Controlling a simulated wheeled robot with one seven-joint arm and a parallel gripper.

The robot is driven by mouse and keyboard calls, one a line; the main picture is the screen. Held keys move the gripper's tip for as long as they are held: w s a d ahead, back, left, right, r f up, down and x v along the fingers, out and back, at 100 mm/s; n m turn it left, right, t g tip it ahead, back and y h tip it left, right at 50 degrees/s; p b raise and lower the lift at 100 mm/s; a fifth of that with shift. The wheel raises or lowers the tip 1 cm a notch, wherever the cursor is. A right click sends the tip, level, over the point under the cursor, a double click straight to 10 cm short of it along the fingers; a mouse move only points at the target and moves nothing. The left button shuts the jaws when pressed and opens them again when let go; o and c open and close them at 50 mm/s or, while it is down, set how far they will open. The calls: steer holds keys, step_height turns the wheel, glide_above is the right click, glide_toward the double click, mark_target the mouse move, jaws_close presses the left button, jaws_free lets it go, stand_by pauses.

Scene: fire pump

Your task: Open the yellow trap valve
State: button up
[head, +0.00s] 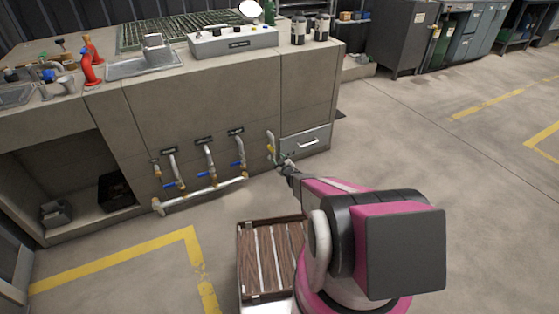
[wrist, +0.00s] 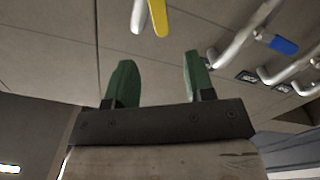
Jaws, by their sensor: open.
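The yellow trap valve's lever (wrist: 158,18) shows at the top of the wrist view, beside a pale metal pipe (wrist: 138,15). It lies beyond my fingertips, roughly in line with the space between them, and its upper end is cut off by the frame. My gripper (wrist: 158,68) has two green fingers, spread apart with nothing between them. In the head view the valve is a small yellow spot (head: 270,149) on the rightmost pipe of the bench front. My gripper (head: 285,161) is close to it there; contact cannot be told.
Several blue-handled valves (head: 202,174) sit on pipes to the left; one blue handle also shows in the wrist view (wrist: 283,45). A drawer (head: 306,142) is just right of the pipe. A slatted wooden surface (head: 268,255) is beside my base. Open floor (head: 440,160) lies right.

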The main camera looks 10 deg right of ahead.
mark_target(270, 148)
steer(key=x, duration=1)
steer(key=shift+w+a+r, duration=0.2)
stand_by(0.3)
jaws_close()
